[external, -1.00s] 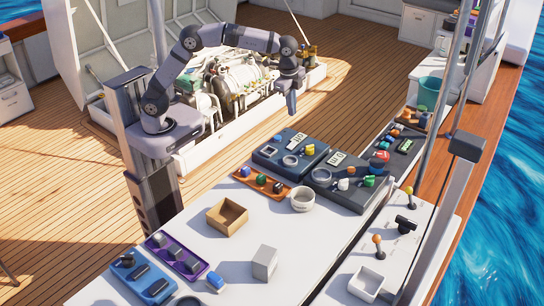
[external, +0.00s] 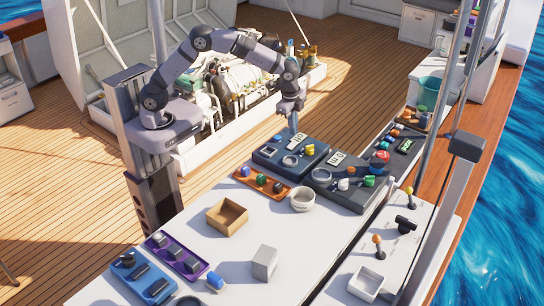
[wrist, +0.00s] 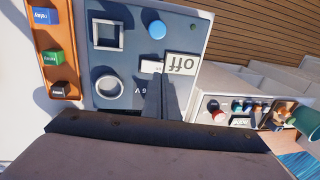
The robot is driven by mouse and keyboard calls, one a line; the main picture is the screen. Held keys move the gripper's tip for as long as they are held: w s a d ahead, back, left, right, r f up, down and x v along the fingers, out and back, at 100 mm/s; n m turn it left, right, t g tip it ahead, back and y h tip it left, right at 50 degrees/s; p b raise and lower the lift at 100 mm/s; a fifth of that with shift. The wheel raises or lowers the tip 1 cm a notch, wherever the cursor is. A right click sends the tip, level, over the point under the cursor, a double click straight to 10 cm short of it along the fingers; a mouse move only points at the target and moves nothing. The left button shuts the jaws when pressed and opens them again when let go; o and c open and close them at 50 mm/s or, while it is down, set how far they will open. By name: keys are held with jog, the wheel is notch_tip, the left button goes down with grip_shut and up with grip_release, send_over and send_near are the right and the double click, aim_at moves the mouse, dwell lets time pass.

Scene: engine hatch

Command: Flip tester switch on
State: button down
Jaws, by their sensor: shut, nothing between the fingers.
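A blue box (external: 268,160), which looks like the tester, stands at the table's far edge. In the wrist view its panel (wrist: 125,40) has an upside-down "off" label (wrist: 181,66), a blue round knob (wrist: 157,29), a square frame (wrist: 107,35) and a grey ring (wrist: 109,87). A small white part (wrist: 151,66) beside the label may be the switch; my fingers partly cover that area. My gripper (external: 293,130) is shut and empty, pointing down over the box's back side. It also shows in the wrist view (wrist: 172,80). I cannot tell whether it touches the panel.
A second dark box (external: 345,192) with a label stands close on the right. A cardboard box (external: 227,216) and a grey block (external: 264,262) stand nearer on the white table.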

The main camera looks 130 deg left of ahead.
aim_at(294, 142)
jog(key=shift+a+f+p, duration=0.2)
jog(key=shift+f+p, duration=0.2)
jog(key=shift+f, duration=0.75)
jog(key=shift+a+f+p, duration=0.15)
jog(key=shift+f+p, duration=0.25)
jog(key=shift+f, duration=0.7)
jog(key=shift+f, duration=0.1)
jog(key=shift+a+f+b, duration=0.15)
jog(key=shift+f+b, duration=0.15)
jog(key=shift+f, duration=0.05)
jog(key=shift+s+r, duration=0.1)
jog(key=shift+r, duration=0.05)
jog(key=shift+d, duration=0.3)
